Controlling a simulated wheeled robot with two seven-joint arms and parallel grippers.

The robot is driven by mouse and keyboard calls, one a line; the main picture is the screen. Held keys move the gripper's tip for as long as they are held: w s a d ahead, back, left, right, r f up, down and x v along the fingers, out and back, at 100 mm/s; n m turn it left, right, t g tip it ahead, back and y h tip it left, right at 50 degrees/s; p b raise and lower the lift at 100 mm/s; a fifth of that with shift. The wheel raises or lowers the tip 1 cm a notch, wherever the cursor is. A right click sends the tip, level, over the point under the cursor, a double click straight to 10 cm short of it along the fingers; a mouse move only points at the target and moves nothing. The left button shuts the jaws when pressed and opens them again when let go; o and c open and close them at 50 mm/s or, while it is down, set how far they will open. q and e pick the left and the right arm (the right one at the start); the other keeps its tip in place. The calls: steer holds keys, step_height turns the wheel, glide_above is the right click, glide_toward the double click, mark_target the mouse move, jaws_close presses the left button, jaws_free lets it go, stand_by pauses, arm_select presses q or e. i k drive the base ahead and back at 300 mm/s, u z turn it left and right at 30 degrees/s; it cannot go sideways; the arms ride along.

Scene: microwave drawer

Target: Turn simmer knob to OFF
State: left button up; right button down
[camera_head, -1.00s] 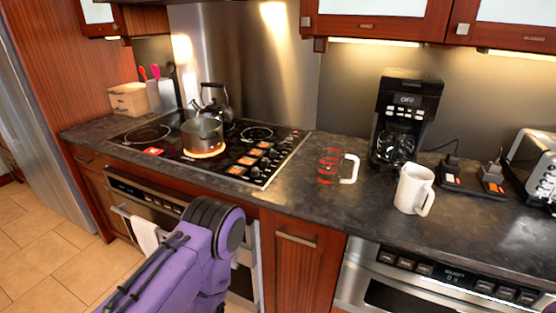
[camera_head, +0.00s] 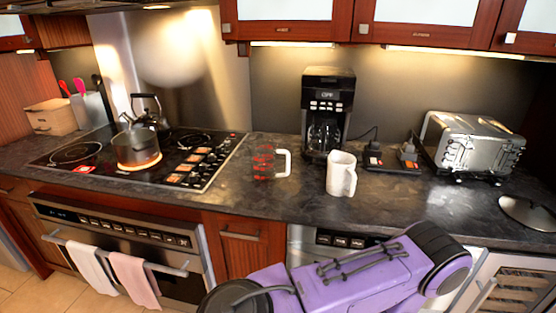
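The black cooktop (camera_head: 100,172) is set into the counter at the left. Its control panel (camera_head: 197,165) runs along the right side, with a column of dark knobs and several orange-lit labels. I cannot tell which knob is the simmer knob or how it is turned. A steel pot (camera_head: 137,143) sits on a burner glowing orange around its base. A purple arm link of mine crosses the bottom of the view, well to the right of the cooktop. Neither of my grippers shows.
A kettle (camera_head: 154,118) stands behind the pot. A glass mug with red marks (camera_head: 263,163), a white mug (camera_head: 340,175), a coffee maker (camera_head: 327,105) and a toaster (camera_head: 475,145) stand along the counter. Towels hang on the oven handle (camera_head: 185,271). The counter between cooktop and glass mug is clear.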

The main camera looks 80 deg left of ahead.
mark_target(203, 168)
steer(key=z, duration=0.35)
steer(key=k, duration=1)
steer(key=u, duration=1.3)
